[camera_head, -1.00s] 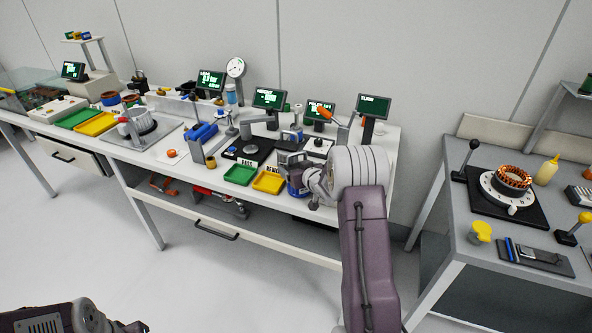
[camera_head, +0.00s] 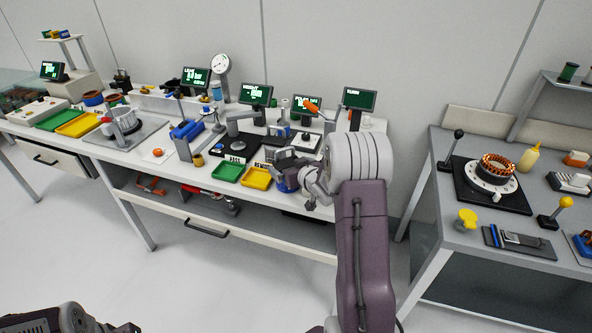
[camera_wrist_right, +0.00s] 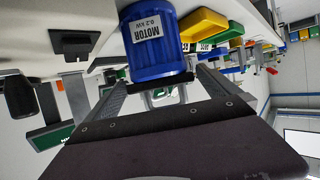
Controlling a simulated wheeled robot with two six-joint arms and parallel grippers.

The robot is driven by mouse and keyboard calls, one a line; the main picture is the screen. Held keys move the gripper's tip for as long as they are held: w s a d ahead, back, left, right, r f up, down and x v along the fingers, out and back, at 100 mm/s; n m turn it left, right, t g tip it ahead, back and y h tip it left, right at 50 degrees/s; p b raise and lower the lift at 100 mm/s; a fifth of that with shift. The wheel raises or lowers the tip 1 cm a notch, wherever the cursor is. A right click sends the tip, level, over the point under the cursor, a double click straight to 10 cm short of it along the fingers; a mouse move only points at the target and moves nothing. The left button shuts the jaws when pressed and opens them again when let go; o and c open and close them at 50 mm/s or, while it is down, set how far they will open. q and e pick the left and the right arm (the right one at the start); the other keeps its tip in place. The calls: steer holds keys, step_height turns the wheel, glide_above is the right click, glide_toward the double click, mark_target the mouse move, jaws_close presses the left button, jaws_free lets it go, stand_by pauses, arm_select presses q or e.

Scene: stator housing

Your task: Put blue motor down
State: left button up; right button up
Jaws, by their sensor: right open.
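The blue motor (camera_head: 287,184) is at the front edge of the white bench, right of the yellow tray, partly hidden by my right gripper (camera_head: 305,178). In the right wrist view the ribbed blue motor (camera_wrist_right: 150,50) has a white label reading MOTOR 0.2 kW. My right gripper (camera_wrist_right: 160,82) is open, its two fingers apart on either side of the motor's near end. The motor appears to rest at the bench edge, but its underside contact is hidden. Only part of my left arm shows at the lower left; its gripper is not visible.
A green tray (camera_head: 229,172) and a yellow tray (camera_head: 257,178) lie left of the motor. Monitors and a black fixture (camera_head: 236,145) stand behind. A grey side table (camera_head: 440,215) with a copper-wound stator (camera_head: 495,168) is at the right.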

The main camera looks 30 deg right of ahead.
steer(key=d+v, duration=0.1)
steer(key=v, duration=0.6)
steer(key=s+a+f+g, duration=0.3)
steer(key=s+a, duration=0.3)
steer(key=s, duration=0.2)
steer(key=s+a+f+g+y, duration=0.1)
steer(key=s+a+f+g, duration=0.2)
steer(key=s+a+g, duration=0.2)
steer(key=s+a+f+g, duration=0.3)
steer(key=s+a+g, duration=0.1)
steer(key=s+a, duration=0.4)
steer(key=s, duration=0.2)
steer(key=shift+s+f+n, duration=0.3)
steer(key=shift+f+n, duration=0.05)
steer(key=shift+n, duration=0.05)
